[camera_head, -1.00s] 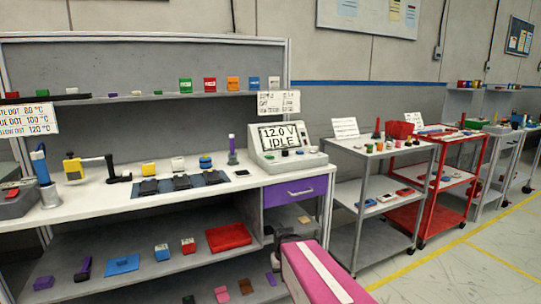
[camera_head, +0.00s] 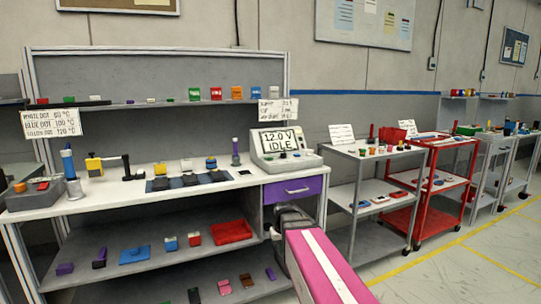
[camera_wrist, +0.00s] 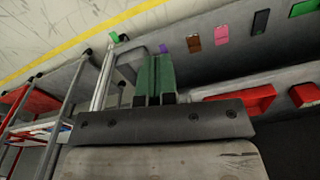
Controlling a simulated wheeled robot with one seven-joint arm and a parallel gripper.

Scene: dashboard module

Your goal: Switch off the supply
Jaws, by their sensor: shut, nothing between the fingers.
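The supply (camera_head: 284,142) is a pale bench unit at the right end of the white worktop. Its screen (camera_head: 281,138) reads "12.0 V IDLE". Small controls show along its lower front, too small to tell apart. My arm, pink with a white stripe, reaches in from the bottom of the head view, below the purple drawer (camera_head: 293,189). My gripper (camera_wrist: 155,76) shows in the wrist view with its two green fingers together and nothing between them. It is low, near the bench's lower shelves, apart from the supply. In the head view its fingertips are hidden.
A grey cart (camera_head: 355,180) and a red cart (camera_head: 436,190) stand to the right. Floor is clear at right.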

